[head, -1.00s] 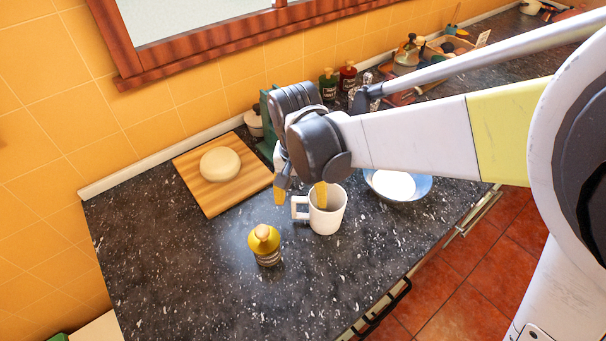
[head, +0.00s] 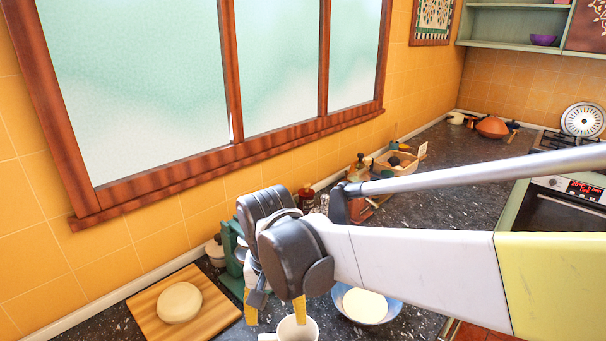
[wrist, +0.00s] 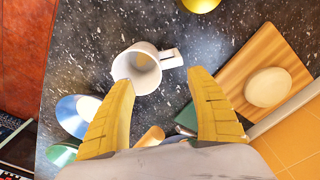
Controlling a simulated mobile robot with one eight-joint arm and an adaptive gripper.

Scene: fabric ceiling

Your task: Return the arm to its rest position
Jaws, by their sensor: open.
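My gripper (head: 275,311) reaches out over the dark speckled counter from the right, with yellow fingertips pointing down. In the wrist view its two yellow fingers (wrist: 160,100) stand wide apart with nothing between their tips. A white mug (head: 296,328) is below the fingers, cut off by the bottom edge of the head view. In the wrist view the mug (wrist: 137,68) stands on the counter just beyond the fingertips, its handle to the right and its inside partly showing. I cannot tell exactly how high the fingers are above it.
A wooden board (head: 150,318) with a pale round dough (head: 179,303) lies at left. A bowl (head: 366,305) with pale contents stands right of the mug. Bottles and a wooden crate (head: 396,163) line the wall below the window. A yellow item (wrist: 200,4) shows at the wrist view's top edge.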

